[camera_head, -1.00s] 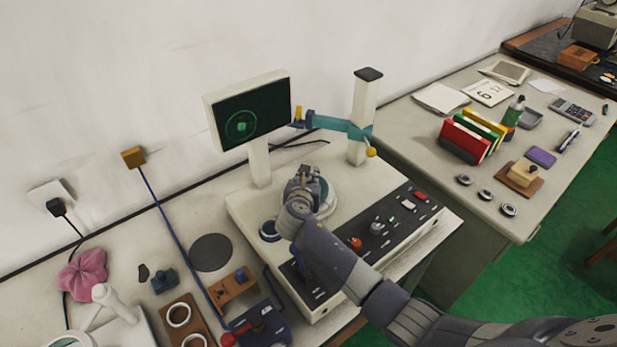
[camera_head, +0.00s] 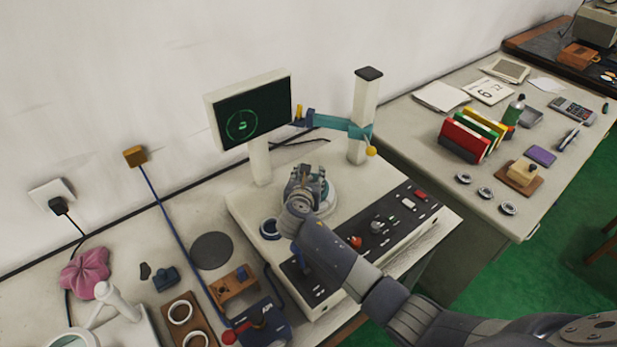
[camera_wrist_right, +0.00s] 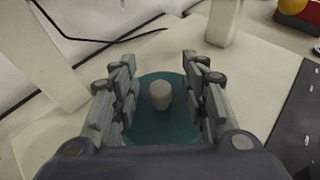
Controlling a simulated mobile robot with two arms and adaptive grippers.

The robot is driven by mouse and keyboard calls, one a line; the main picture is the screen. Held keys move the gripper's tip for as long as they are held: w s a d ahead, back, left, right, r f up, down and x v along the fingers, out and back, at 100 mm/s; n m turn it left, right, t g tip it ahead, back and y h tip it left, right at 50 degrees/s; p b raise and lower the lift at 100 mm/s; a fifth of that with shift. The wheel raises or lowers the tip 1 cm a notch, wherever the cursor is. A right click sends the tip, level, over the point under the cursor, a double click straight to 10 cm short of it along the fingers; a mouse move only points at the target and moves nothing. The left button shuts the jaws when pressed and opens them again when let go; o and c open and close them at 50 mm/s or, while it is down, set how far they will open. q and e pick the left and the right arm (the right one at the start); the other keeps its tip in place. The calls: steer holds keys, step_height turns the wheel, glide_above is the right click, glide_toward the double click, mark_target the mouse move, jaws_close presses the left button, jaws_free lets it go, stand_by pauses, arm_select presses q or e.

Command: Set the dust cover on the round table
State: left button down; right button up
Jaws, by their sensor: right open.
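A teal round cover with a grey knob, which looks like the dust cover (camera_wrist_right: 175,128), lies flat beneath my right gripper in the right wrist view. It seems to rest on the pale round table (camera_head: 331,204) of the measuring machine, though the gripper hides much of both in the head view. My right gripper (camera_wrist_right: 158,75) is open, pointing down, with its fingers on either side of the knob and apart from it. It also shows in the head view (camera_head: 308,183). My left gripper is out of view.
A screen (camera_head: 241,113) and a post with a teal arm (camera_head: 337,122) stand behind the round table. A control panel (camera_head: 385,225) lies in front. A bare dark disc (camera_head: 211,251) and a pink cloth-like item (camera_head: 84,271) lie to the left.

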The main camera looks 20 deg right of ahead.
steer(key=v, duration=1.2)
steer(key=shift+r, duration=0.1)
stand_by(0.5)
